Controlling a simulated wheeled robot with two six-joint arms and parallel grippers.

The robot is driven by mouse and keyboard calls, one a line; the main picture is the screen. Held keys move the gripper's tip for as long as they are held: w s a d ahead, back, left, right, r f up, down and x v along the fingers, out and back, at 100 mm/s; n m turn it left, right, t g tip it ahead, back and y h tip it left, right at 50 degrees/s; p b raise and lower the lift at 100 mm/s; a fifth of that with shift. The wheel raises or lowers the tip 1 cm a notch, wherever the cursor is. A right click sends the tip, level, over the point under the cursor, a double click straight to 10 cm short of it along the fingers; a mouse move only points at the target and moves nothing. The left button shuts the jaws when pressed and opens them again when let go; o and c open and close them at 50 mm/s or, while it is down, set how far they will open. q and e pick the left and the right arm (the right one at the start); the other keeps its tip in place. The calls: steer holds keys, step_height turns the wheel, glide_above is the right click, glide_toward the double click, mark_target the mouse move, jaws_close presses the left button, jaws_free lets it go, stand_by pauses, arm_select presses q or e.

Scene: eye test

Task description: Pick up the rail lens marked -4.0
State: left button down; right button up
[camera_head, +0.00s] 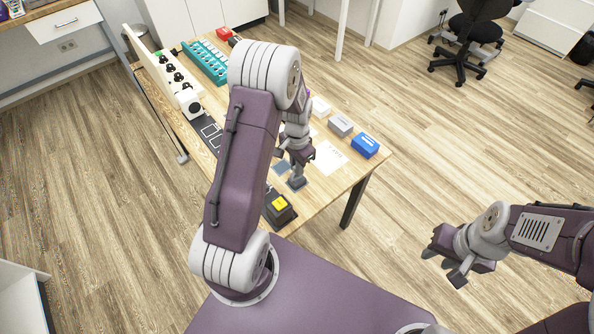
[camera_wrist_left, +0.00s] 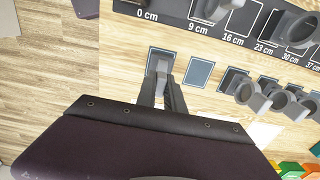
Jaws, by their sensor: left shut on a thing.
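My left gripper (camera_head: 299,166) is low over the near part of the table. In the left wrist view its fingers (camera_wrist_left: 164,84) are shut on a grey rail lens (camera_wrist_left: 160,63), seen nearly edge-on. The lens stands at a blue-grey pad; I cannot tell whether it touches it. No -4.0 marking is readable on it. Several other grey lenses (camera_wrist_left: 252,96) stand in a row to the right. The rail (camera_wrist_left: 178,22) carries distance labels from 0 cm and grey holders. My right gripper (camera_head: 447,266) is open and empty, off the table's right side.
An empty blue-grey pad (camera_wrist_left: 199,72) lies beside the held lens. A black block with a yellow top (camera_head: 279,205) is at the near edge. Blue (camera_head: 365,146) and grey (camera_head: 340,126) boxes line the right edge. A teal rack (camera_head: 204,63) stands farther back.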

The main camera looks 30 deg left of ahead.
arm_select(q)
steer(key=r, duration=0.4)
steer(key=shift+w+d+r, duration=0.1)
steer(key=shift+w+d, duration=0.1)
steer(key=shift+d, duration=0.15)
steer(key=w+d+r, duration=0.3)
steer(key=d+r, duration=0.3)
steer(key=d, duration=0.4)
steer(key=shift+w+r, duration=0.3)
steer(key=shift+w, duration=0.05)
